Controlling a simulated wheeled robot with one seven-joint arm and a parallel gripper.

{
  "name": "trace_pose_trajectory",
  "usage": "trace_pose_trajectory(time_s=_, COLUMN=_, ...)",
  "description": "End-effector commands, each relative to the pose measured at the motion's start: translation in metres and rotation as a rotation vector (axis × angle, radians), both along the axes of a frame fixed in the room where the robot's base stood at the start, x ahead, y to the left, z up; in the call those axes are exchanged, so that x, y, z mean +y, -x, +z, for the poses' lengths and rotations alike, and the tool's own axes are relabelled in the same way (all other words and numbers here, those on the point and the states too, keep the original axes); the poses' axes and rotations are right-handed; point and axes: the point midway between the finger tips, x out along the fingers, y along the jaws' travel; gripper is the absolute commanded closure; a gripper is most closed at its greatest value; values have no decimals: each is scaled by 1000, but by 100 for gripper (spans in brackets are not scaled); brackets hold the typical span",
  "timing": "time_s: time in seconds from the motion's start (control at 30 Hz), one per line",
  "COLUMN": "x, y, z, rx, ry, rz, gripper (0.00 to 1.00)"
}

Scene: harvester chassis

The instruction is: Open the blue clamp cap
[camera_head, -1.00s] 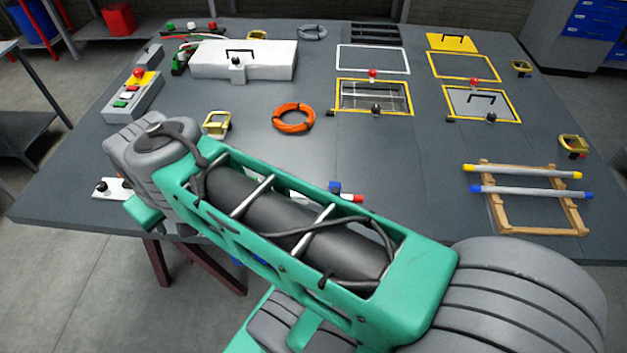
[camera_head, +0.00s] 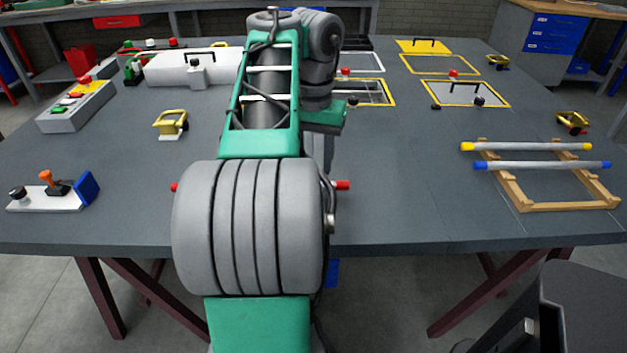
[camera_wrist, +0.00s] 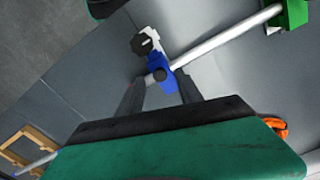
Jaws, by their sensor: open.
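The blue clamp cap (camera_wrist: 160,80) shows in the wrist view, beside a white piece with a black knob (camera_wrist: 143,43). A silver rod (camera_wrist: 215,40) runs from it to a green block (camera_wrist: 292,14) at upper right. My gripper (camera_wrist: 160,92) is open, its dark fingers on either side of the blue part. I cannot tell whether they touch it. In the head view my arm hides the gripper and most of the clamp; a red end (camera_head: 342,185) sticks out beside the arm.
A wooden rack (camera_head: 540,205) with two rods stands at the right. A small white base (camera_head: 45,200) with an orange handle and blue plate lies at the front left. Yellow clamps (camera_head: 171,124) and framed panels (camera_head: 465,92) are further back. The table's front middle-right is clear.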

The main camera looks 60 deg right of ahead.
Motion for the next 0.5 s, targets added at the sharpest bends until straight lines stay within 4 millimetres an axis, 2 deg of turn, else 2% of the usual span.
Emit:
trace_pose_trajectory(time_s=0.03, x=0, y=0, z=-13, rx=-1, ry=2, rz=1, gripper=57)
trace_pose_trajectory(time_s=0.1, x=0, y=0, z=-17, rx=0, ry=2, rz=2, gripper=57)
trace_pose_trajectory(time_s=0.37, x=0, y=0, z=-16, rx=0, ry=2, rz=2, gripper=57)
trace_pose_trajectory(time_s=0.5, x=0, y=0, z=-16, rx=0, ry=2, rz=2, gripper=66)
